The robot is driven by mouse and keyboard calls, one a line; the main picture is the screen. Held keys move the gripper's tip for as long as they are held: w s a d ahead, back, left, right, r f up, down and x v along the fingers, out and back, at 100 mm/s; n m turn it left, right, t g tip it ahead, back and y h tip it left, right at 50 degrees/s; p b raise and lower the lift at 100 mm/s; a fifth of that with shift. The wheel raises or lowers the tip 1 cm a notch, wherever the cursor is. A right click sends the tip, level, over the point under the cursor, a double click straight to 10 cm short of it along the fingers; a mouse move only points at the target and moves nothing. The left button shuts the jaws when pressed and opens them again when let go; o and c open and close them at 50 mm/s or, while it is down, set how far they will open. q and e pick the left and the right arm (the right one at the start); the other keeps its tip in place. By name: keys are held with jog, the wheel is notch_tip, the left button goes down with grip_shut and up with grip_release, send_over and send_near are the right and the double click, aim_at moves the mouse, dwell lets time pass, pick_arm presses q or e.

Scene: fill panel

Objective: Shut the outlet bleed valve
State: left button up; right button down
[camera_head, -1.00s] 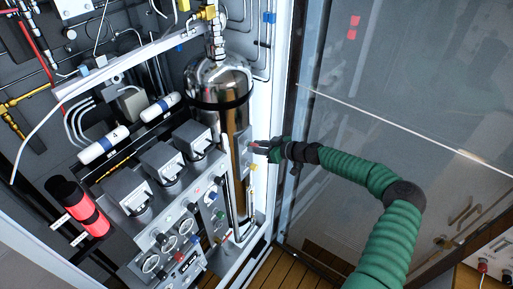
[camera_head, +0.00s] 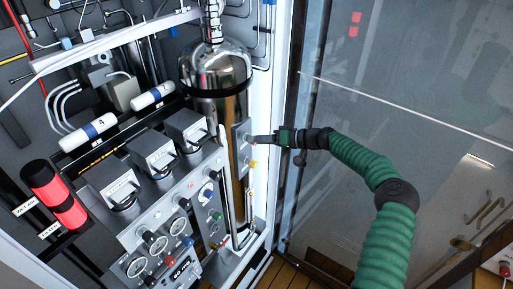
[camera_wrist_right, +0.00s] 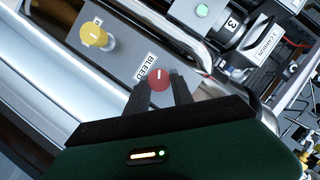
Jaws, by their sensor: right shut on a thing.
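The bleed valve is a small red knob (camera_wrist_right: 159,79) with a white line, next to a "BLEED" label (camera_wrist_right: 146,69) in the right wrist view. It sits on a narrow grey panel (camera_head: 241,143) at the right of the metal tank. My right gripper (camera_wrist_right: 160,88) is shut on the red knob, with one dark finger on each side of it. In the head view my right gripper (camera_head: 257,140) reaches this panel from the right, and the knob is mostly hidden there. My left gripper is not in view.
A yellow knob (camera_wrist_right: 94,35) is close by on the same panel, and also shows in the head view (camera_head: 252,164). A shiny tank (camera_head: 215,75) stands left of the panel. A glass door (camera_head: 400,100) is on the right, behind my arm.

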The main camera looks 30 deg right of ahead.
jog(key=shift+s+a+f+m+t+y+b, duration=0.1)
jog(key=shift+f+m+t+y+b, duration=0.65)
jog(key=shift+m, duration=3.4)
jog(key=shift+a+m+t+h+b, duration=0.15)
jog(key=shift+m+t+b, duration=1.3)
jog(key=shift+m, duration=2.75)
jog(key=shift+s+d+f+m+t+y+b, duration=0.1)
jog(key=shift+f+m+t+y+b, duration=0.4)
jog(key=shift+m+t, duration=2.4)
jog(key=m+g, duration=0.2)
jog(key=m, duration=0.1)
jog(key=shift+w+r+h, duration=0.1)
jog(key=shift+h, duration=0.2)
jog(key=c, duration=1.3)
grip_release()
jog(key=shift+o, duration=0.9)
jog(key=shift+r, duration=0.15)
